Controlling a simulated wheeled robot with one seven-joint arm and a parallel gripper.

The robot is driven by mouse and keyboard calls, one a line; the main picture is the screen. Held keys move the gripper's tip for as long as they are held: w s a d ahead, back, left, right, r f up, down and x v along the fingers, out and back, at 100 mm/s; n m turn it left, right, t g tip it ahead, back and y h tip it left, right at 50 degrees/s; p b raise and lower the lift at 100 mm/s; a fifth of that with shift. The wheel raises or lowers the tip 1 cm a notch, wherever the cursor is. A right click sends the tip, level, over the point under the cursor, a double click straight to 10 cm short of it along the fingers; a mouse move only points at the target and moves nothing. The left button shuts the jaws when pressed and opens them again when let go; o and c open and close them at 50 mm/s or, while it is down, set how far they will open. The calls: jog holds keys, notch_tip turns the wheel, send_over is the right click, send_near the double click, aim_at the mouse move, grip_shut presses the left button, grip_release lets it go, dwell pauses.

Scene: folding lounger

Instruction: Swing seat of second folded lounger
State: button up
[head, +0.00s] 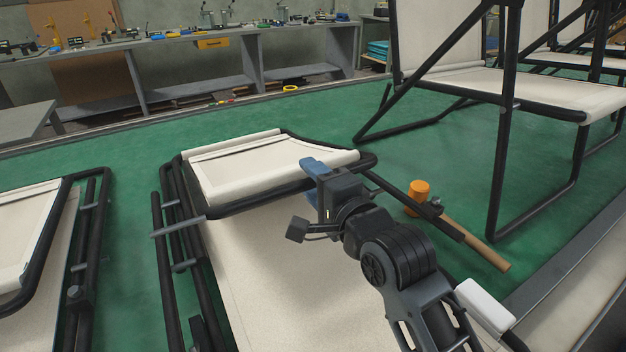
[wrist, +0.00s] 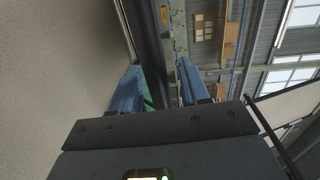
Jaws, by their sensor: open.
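A folded lounger with cream fabric and black tubes lies in the middle of the head view; its seat (head: 255,162) is a cream panel in a black tube frame lying over the larger cream panel (head: 270,260). My gripper (head: 315,170) is at the seat's near bar, right of its middle. In the wrist view, my gripper (wrist: 160,80) is open, with its blue fingers on either side of a black tube (wrist: 150,50). I cannot tell whether they touch it. Another folded lounger (head: 28,235) lies at the left edge.
An orange-headed mallet (head: 418,195) with a wooden handle lies right of the middle lounger. An upright lounger (head: 500,90) stands at the right. A grey workbench (head: 190,55) with tools runs along the back. The green surface (head: 110,170) is clear between the loungers and the bench.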

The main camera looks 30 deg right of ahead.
jog(key=shift+s, duration=0.1)
jog(key=s, duration=0.7)
jog(key=shift+s+r+b, duration=0.3)
